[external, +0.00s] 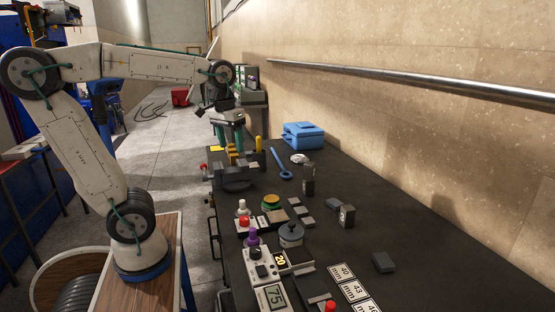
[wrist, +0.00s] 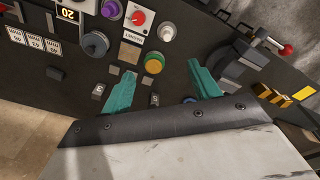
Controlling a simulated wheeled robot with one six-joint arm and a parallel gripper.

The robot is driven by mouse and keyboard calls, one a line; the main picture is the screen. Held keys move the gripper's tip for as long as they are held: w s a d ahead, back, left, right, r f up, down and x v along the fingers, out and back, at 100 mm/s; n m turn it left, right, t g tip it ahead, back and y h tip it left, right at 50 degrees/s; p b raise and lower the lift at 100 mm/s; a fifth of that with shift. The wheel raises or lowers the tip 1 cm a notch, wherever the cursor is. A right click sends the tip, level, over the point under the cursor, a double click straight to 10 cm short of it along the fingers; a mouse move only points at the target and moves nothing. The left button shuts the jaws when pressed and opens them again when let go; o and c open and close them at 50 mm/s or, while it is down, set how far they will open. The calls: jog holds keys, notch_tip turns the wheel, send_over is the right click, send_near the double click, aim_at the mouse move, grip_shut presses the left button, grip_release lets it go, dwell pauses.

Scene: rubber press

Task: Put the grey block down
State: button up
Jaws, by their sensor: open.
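My gripper (external: 230,128) is open above the far left part of the dark bench. In the wrist view its two teal fingers (wrist: 161,72) stand wide apart, with nothing held between them. Several grey blocks lie on the bench; I cannot tell which one the task names. A flat grey block (external: 383,262) lies alone at the right, and another flat one (external: 333,204) lies farther back. Two darker blocks stand upright, one at the back (external: 308,181) and one nearer (external: 347,216). Small blocks also show near the left finger in the wrist view (wrist: 155,100).
A black fixture (external: 235,178) with yellow parts stands below my gripper. A blue toolbox (external: 303,135) and blue wrench (external: 281,165) lie at the back. Control boxes with knobs (external: 262,262) and number cards (external: 350,286) fill the front. The bench's right side is mostly clear beside the wall.

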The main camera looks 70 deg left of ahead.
jog(key=s+d+f+m, duration=0.3)
jog(key=s+f, duration=0.2)
jog(key=s, duration=0.1)
jog(key=s+d+f+m, duration=0.2)
jog(key=s+f+m, duration=0.2)
jog(key=s, duration=0.3)
jog(key=shift+d+f, duration=0.4)
jog(key=o, duration=0.4)
jog(key=shift+f, duration=0.1)
